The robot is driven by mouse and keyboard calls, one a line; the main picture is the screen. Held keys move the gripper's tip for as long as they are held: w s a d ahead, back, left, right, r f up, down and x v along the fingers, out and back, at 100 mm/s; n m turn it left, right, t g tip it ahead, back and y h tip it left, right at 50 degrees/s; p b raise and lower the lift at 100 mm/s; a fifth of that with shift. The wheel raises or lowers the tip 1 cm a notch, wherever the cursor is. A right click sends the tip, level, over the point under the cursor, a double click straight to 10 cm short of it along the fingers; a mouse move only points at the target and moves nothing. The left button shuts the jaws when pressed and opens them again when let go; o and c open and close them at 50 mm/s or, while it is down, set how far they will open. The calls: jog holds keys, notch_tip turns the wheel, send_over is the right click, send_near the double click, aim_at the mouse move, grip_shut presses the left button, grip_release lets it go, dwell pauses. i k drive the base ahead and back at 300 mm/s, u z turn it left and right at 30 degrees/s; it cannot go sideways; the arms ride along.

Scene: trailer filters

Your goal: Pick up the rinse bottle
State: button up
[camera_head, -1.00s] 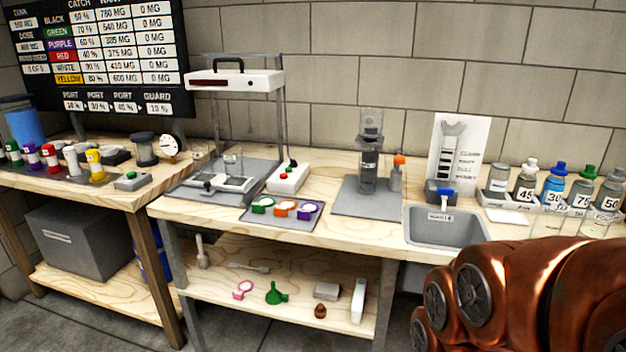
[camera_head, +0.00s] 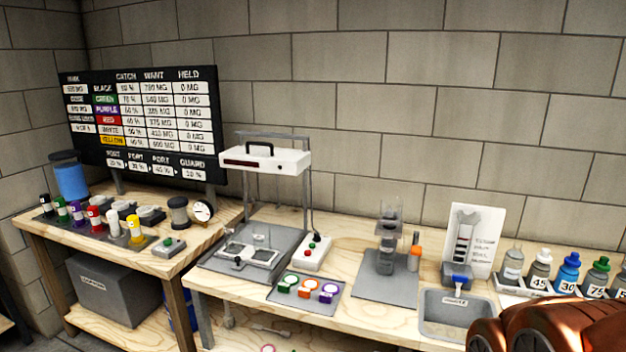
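Several other capped bottles stand in a row at the right, including an unnumbered grey one (camera_head: 512,265), a 45 bottle (camera_head: 539,268) and a blue-capped bottle (camera_head: 567,272). My copper-coloured arm shows at the bottom right corner and hides part of the bench there. My gripper is out of view.
A grey sink (camera_head: 440,316) is set into the bench in front of a white card (camera_head: 480,238). The column stand (camera_head: 387,250), a tray of coloured rings (camera_head: 300,304) and a balance-like frame (camera_head: 262,160) occupy the bench.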

aim_at(514, 258)
jog(key=z, duration=2.6)
jog(key=i, duration=1.5)
jog(key=u, duration=2.95)
